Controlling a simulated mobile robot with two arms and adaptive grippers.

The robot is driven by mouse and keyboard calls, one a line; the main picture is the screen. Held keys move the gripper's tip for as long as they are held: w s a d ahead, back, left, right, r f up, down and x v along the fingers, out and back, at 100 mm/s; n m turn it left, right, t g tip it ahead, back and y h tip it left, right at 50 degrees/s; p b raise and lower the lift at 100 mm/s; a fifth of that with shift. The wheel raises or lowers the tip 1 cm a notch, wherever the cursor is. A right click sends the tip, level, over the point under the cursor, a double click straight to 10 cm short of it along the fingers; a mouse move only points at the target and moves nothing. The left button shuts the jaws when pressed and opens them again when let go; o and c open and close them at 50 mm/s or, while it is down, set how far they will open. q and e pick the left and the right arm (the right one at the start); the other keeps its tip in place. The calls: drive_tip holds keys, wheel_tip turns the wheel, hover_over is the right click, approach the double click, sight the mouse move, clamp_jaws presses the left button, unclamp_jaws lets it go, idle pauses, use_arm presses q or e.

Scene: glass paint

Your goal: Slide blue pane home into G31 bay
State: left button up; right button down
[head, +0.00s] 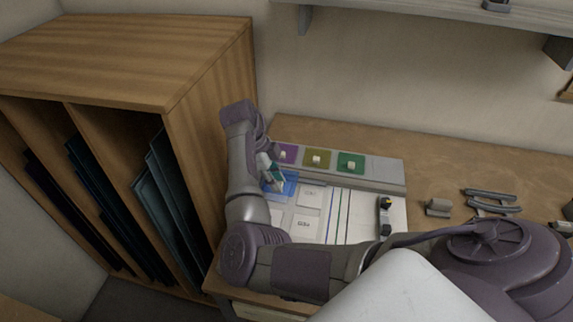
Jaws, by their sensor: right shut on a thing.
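The blue pane (290,187) lies at the left end of the light board, below the row of coloured panes. My right gripper (277,181) reaches down over it from the left and is shut on it; the exact contact is partly hidden by the fingers. White labelled bays (309,196) lie to the right of and below the pane. Their lettering is too small to read surely, so I cannot tell which is G31, nor whether the pane sits in a bay. My left gripper is not in view.
Purple (289,149), olive (318,152) and green (352,158) panes with pale knobs line the back strip. A black tool (384,214) lies on the board's right. A wooden rack (205,110) with dark sheets stands close on the left. Grey tools (491,202) lie right.

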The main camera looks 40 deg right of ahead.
sight(272, 197)
drive_tip(key=shift+a+f, duration=0.1)
drive_tip(key=shift+f, duration=0.05)
drive_tip(key=shift+f+b, duration=0.85)
drive_tip(key=shift+b, duration=0.05)
wheel_tip(272, 197, down, 2)
drive_tip(key=shift+f+b, duration=0.2)
drive_tip(key=shift+b, duration=1)
drive_tip(key=shift+f, duration=0.65)
drive_tip(key=shift+f, duration=0.15)
drive_tip(key=shift+w+d+b, duration=0.2)
drive_tip(key=shift+w+b, duration=1)
drive_tip(key=shift+w, duration=0.05)
drive_tip(key=shift+w, duration=0.1)
idle(0.4)
